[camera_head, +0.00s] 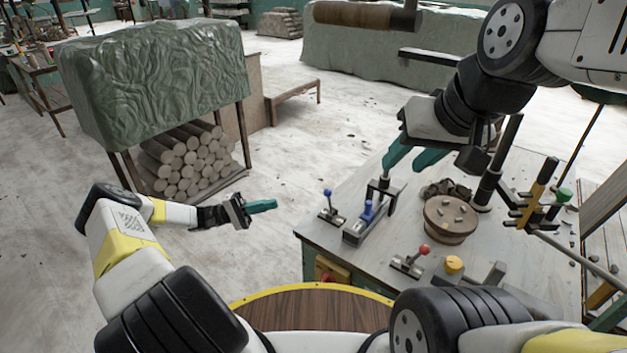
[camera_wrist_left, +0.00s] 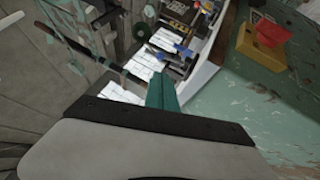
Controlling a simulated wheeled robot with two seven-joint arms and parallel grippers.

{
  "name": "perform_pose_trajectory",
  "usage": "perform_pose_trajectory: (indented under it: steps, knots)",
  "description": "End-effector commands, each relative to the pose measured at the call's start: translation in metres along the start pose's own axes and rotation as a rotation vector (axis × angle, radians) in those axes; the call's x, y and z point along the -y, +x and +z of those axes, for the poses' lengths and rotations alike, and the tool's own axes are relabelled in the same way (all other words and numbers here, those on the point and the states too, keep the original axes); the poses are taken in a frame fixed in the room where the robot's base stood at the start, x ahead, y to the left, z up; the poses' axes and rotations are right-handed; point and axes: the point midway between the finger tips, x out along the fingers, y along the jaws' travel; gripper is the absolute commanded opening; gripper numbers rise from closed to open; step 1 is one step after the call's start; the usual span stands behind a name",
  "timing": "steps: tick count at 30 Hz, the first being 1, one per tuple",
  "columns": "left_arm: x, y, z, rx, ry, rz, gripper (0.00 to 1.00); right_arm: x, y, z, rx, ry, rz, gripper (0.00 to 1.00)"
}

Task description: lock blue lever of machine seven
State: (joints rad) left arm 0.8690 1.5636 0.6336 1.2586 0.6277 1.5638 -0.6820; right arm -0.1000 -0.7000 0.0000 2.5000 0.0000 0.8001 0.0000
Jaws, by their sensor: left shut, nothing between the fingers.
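A small lever with a blue ball knob (camera_head: 327,193) stands upright on a metal base at the left of the machine's worktop (camera_head: 375,268). Beside it, a blue piece (camera_head: 367,208) sits on a grey block with a metal bracket. No machine number is readable. My left gripper (camera_head: 272,205) is shut and empty, left of the worktop and apart from the levers. Its teal fingers (camera_wrist_left: 162,95) are together in the left wrist view. My right gripper (camera_head: 404,168) has its teal fingers spread above the back of the worktop, near the bracket; contact is unclear.
A red-knobbed lever (camera_head: 424,250), a yellow knob (camera_head: 453,264) and a round wooden disc (camera_head: 450,212) are on the worktop. A yellow box with a red button (camera_wrist_left: 262,42) is on its green side. A covered log rack (camera_head: 150,85) stands at left, with open floor between.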

Motion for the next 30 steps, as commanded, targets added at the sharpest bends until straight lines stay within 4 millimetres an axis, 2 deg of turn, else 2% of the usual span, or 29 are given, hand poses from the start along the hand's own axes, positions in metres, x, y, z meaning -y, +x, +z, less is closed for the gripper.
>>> perform_pose_trajectory:
  steps: [7,11,24,30]
  knots:
    - [0.0,0.004,0.0,0.002,-0.001,-0.001,0.0,0.0,0.0,0.0,0.0,0.0,0.0,0.39]
    - [0.0,0.018,0.001,0.003,-0.001,-0.001,0.0,0.0,0.0,0.0,0.0,0.0,0.0,0.39]
    - [0.0,0.108,0.001,0.005,-0.001,-0.002,0.0,0.0,0.0,0.0,0.0,0.0,0.0,0.39]
    - [0.0,0.133,0.001,0.003,-0.001,-0.002,0.0,0.0,0.0,0.0,0.0,0.0,0.0,0.39]
